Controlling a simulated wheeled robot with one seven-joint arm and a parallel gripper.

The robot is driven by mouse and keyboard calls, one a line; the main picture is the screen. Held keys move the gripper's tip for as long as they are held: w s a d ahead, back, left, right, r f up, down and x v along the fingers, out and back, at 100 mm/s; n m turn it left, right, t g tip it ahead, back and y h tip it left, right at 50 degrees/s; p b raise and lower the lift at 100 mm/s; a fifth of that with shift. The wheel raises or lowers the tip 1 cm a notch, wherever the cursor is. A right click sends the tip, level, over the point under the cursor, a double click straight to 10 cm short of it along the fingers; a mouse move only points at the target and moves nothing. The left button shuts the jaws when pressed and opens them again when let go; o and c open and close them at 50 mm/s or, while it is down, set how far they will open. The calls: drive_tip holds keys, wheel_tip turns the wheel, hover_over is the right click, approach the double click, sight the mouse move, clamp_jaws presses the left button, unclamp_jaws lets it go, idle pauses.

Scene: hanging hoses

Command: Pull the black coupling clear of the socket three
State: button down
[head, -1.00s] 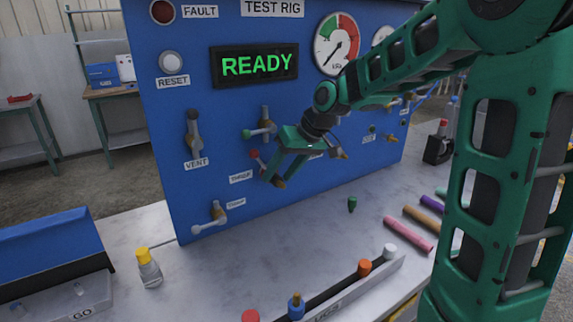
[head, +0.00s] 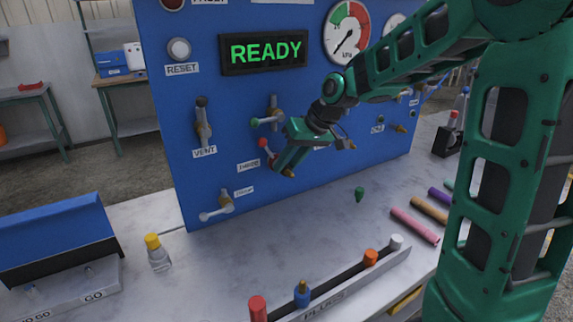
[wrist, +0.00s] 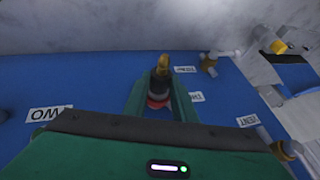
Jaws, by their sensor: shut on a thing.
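My gripper (head: 284,162) is at the lower part of the blue test rig panel, beside a label that seems to read THREE (head: 248,165). In the wrist view its fingers (wrist: 159,92) are shut on the black coupling (wrist: 159,81), one finger on each side. A brass end (wrist: 163,62) shows beyond the coupling, and a red and white part shows at its near side. In the head view the fingers hide the coupling; a brass piece (head: 290,173) shows just below them. I cannot tell whether the coupling is seated in the socket or apart from it.
A red-ended lever (head: 265,145) is close to the fingers, with a green-ended lever (head: 262,121) above. Another valve (head: 217,208) sits below left. The bench before the panel is mostly clear.

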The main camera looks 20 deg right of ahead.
drive_tip(key=shift+s+d, duration=0.15)
drive_tip(key=shift+s, duration=0.55)
idle(0.5)
drive_tip(key=shift+s+d, duration=0.2)
drive_tip(key=shift+s, duration=0.85)
drive_tip(key=shift+s+d, duration=0.2)
drive_tip(key=shift+s, duration=0.8)
drive_tip(key=shift+s, duration=0.1)
drive_tip(key=s+r, duration=0.3)
drive_tip(key=shift+d, duration=0.3)
